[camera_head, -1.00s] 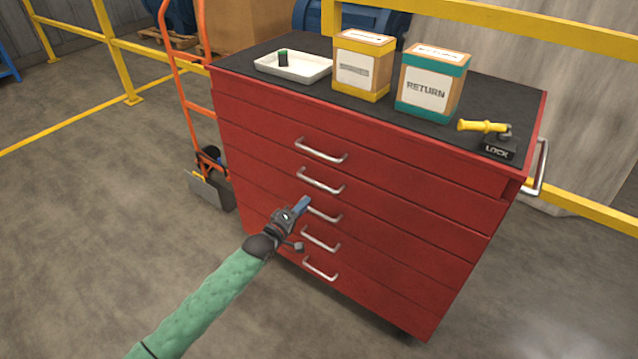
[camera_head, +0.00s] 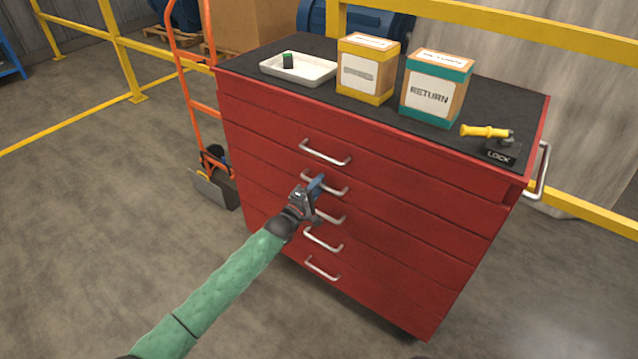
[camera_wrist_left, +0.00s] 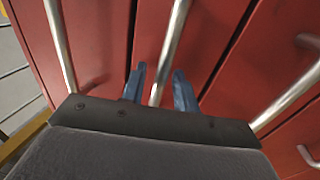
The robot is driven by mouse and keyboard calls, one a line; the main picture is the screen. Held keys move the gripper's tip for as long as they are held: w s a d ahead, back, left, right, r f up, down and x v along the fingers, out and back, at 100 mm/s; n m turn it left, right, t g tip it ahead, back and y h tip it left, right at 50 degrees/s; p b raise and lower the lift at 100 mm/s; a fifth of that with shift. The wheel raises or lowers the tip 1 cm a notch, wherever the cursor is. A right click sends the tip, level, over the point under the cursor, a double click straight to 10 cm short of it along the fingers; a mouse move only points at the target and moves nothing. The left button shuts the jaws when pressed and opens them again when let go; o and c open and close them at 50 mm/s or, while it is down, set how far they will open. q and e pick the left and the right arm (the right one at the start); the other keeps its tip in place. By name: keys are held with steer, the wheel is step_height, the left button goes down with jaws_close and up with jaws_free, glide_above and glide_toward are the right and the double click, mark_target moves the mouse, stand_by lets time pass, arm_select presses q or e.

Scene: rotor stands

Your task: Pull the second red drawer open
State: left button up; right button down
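The red cabinet (camera_head: 430,235) has several drawers, all looking shut, each with a silver bar handle. The second drawer's handle (camera_head: 340,191) is partly hidden by my left gripper (camera_head: 317,187), which reaches it from the lower left. In the left wrist view, my blue fingers (camera_wrist_left: 159,90) are apart, with a silver handle (camera_wrist_left: 172,45) running between them. Gaps show on both sides of the bar, so the fingers are not closed on it. I cannot tell how deep the bar sits between them.
The first handle (camera_head: 325,154) is just above and the third handle (camera_head: 331,216) just below my gripper. On the cabinet top are a white tray (camera_head: 310,72), two boxes and a yellow-handled lock lever (camera_head: 485,131). An orange hand truck (camera_head: 190,75) stands left. Floor before the cabinet is clear.

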arm_select(q)
steer(key=shift+w+d, duration=0.15)
jaws_close()
